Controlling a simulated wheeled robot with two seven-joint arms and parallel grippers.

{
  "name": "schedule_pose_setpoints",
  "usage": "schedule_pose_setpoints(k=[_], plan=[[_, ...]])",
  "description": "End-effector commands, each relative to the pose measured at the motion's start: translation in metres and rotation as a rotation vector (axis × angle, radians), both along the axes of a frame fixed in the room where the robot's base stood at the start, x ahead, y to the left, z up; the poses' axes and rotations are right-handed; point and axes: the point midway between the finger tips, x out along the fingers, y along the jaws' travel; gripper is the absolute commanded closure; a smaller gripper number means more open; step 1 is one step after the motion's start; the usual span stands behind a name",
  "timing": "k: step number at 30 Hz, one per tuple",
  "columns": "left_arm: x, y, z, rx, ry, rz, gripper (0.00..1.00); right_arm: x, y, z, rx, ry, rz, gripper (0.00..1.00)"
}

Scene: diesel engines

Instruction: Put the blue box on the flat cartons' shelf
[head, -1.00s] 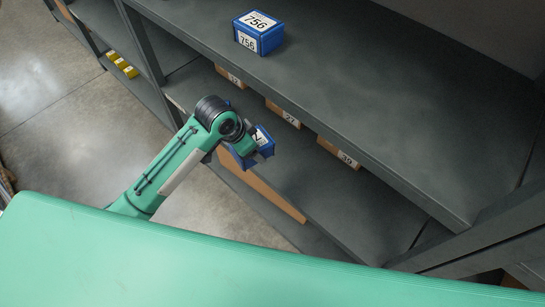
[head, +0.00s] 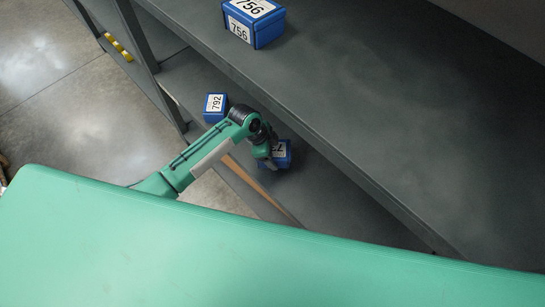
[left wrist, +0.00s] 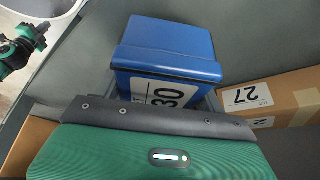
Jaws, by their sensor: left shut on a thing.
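My left gripper (head: 268,150) is shut on a blue box (head: 280,154) with a white number label. In the head view the box is over the shelf below the top board; whether it touches that shelf cannot be told. The cartons under the top board are hidden in the head view. A green and black gripper-like part (left wrist: 25,45), probably my right gripper, shows at far left.
Another blue box (head: 215,107) marked 792 stands on the lower shelf left of my gripper. A blue box (head: 252,22) marked 756 stands on the top board (head: 370,110). A shelf upright (head: 140,50) stands at left. A brown strip (head: 262,190) shows lower down.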

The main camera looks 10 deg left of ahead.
Motion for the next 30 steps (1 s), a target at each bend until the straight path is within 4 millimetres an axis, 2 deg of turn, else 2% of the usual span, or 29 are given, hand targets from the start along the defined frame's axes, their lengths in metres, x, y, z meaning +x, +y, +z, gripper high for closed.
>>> schedule_pose_setpoints(k=[9, 21, 22, 24, 25, 30], plan=[[0.0, 0.0, -0.036, -0.002, 0.0, 0.002, 0.66, -0.002, 0.0, 0.001, 0.0, 0.001, 0.0, 1.0], [0.0, 0.0, -0.042, -0.001, -0.002, 0.001, 0.66, -0.001, 0.0, -0.001, 0.0, 0.001, 0.0, 1.0], [0.0, 0.0, -0.043, 0.001, 0.0, 0.0, 0.25, -0.001, 0.0, -0.001, 0.0, 0.001, 0.0, 1.0], [0.0, 0.0, -0.042, 0.0, 0.0, 0.0, 0.12, 0.001, 0.0, 0.0, 0.0, 0.0, 0.0, 1.0], [0.0, 0.0, -0.042, 0.0, 0.0, 0.0, 0.06, 0.002, 0.0, 0.0, 0.0, -0.001, 0.0, 1.0], [0.0, 0.0, -0.042, 0.0, -0.001, 0.0, 0.06, 0.004, 0.001, 0.001, 0.001, -0.006, -0.001, 1.0]])
